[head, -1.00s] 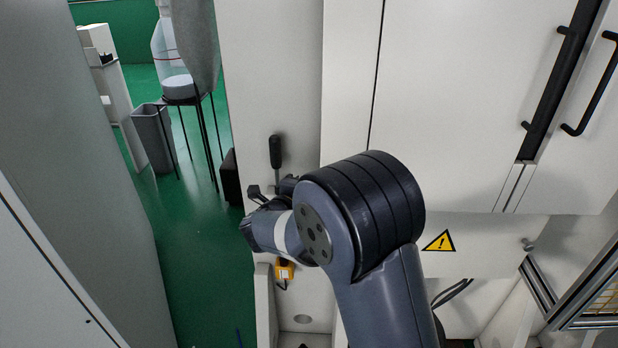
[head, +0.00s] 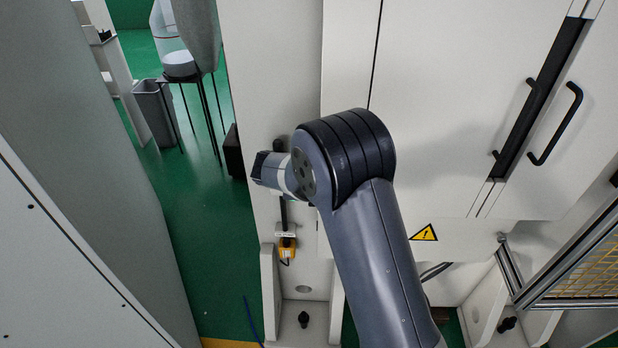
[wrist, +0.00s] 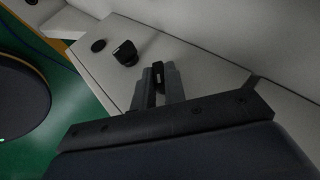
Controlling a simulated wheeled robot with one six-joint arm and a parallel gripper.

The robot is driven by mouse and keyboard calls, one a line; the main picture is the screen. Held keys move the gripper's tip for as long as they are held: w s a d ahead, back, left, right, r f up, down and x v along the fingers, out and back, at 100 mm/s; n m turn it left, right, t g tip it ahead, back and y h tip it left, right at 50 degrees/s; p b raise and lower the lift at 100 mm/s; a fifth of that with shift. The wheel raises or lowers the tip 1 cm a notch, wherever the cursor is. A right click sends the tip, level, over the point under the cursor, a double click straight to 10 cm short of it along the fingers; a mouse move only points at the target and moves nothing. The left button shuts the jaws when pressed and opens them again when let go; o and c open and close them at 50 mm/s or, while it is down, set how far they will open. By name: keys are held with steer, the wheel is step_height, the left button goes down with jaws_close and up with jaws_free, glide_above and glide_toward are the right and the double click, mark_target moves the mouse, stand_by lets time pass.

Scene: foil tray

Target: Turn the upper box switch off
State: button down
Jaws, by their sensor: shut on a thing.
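In the wrist view, my gripper (wrist: 157,84) is shut, with its two grey fingers on either side of a dark narrow piece (wrist: 158,74), which I take to be the upper box switch. In the head view, the bent arm and wrist cover the place where the black switch handle showed before. The fingers are not clear there. A dark upright bar (head: 283,212) shows below my wrist, in front of the white panel. I cannot tell from this view whether it is part of the switch.
A black knob (head: 304,320) is lower down. The white cabinet (head: 450,90) with black handles stands on the right. Green floor (head: 195,215) is open to the left, with a grey bin (head: 156,112) farther back.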

steer(key=shift+w+n+g, duration=0.15)
steer(key=shift+n+g, duration=0.15)
steer(key=shift+g, duration=1.1)
steer(key=c, duration=1.5)
jaws_free()
steer(key=shift+o, duration=0.2)
steer(key=shift+r, duration=0.1)
steer(key=b+v, duration=0.2)
steer(key=v, duration=0.8)
steer(key=shift+r, duration=0.4)
steer(key=shift+o, duration=0.5)
